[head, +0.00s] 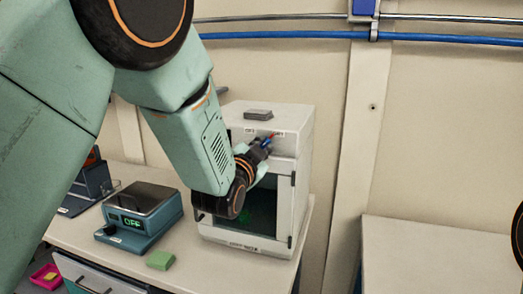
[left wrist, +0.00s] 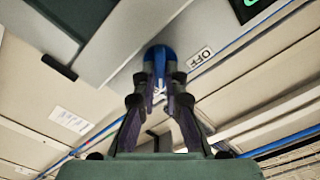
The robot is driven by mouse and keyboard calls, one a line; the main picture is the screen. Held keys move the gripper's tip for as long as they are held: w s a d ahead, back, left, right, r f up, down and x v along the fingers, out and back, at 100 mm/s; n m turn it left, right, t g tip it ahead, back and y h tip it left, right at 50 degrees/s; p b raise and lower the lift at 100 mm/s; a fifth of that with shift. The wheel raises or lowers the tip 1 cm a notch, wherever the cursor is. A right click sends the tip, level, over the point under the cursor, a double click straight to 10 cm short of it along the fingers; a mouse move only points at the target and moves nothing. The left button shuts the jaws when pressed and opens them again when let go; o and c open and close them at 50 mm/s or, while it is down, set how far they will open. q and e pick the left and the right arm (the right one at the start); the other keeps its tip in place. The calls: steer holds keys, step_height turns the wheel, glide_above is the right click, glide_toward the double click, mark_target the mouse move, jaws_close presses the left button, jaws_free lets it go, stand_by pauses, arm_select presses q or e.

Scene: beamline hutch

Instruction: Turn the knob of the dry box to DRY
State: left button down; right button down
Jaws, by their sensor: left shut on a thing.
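The white dry box (head: 303,165) stands on the bench, with a dark window in its door and a small label on each side of its knob, high on the front. My left gripper (head: 263,146) reaches that upper front and hides most of the knob; a bit of blue and red shows at its tips. In the left wrist view, my left gripper (left wrist: 160,90) is shut on the blue knob (left wrist: 157,54). A label reading OFF (left wrist: 201,60) is beside the knob. Where the knob points cannot be told. My right gripper is not in view.
A teal scale (head: 142,215) with a lit OFF display stands left of the box. A green block (head: 160,260) lies on the bench (head: 205,270) in front. A grey item (head: 258,114) lies on the box. Another pale table (head: 440,250) is at right.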

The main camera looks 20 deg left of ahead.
arm_select(q)
steer(key=shift+s+f+m, duration=0.1)
steer(key=shift+f+m, duration=0.35)
steer(key=shift+m, duration=0.05)
steer(key=c, duration=1.5)
jaws_free()
steer(key=shift+a+r, duration=0.15)
steer(key=shift+o, duration=0.4)
steer(key=shift+r, duration=0.15)
steer(key=s, duration=1.2)
